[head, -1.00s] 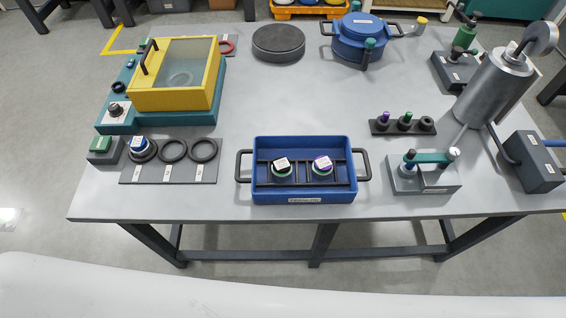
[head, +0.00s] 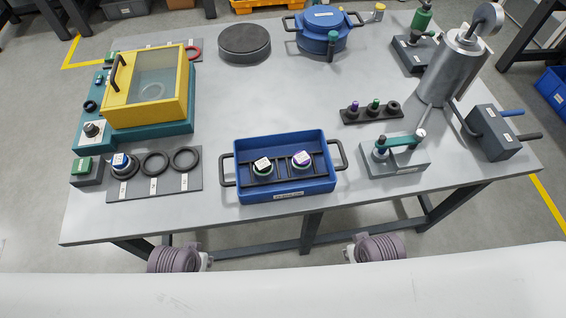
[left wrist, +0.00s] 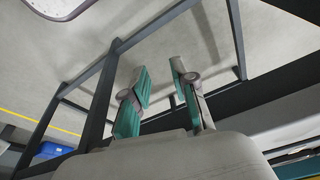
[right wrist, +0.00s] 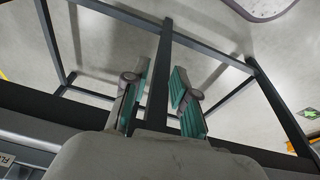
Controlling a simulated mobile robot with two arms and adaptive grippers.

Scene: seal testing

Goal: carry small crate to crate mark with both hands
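The small blue crate (head: 285,190) sits on the grey table near its front edge. My left gripper (left wrist: 160,88) is open and empty below the table level, over the floor. My right gripper (right wrist: 160,90) is also open and empty there. In the head view only arm parts show at the table's front, not the fingers. I cannot make out the crate mark.
A yellow-framed box (head: 148,88) on a teal base and a mat with rings (head: 154,183) stand left of the crate. A grey fixture (head: 395,160) stands to its right, with a metal cylinder (head: 450,70) behind. The table middle behind the crate is clear.

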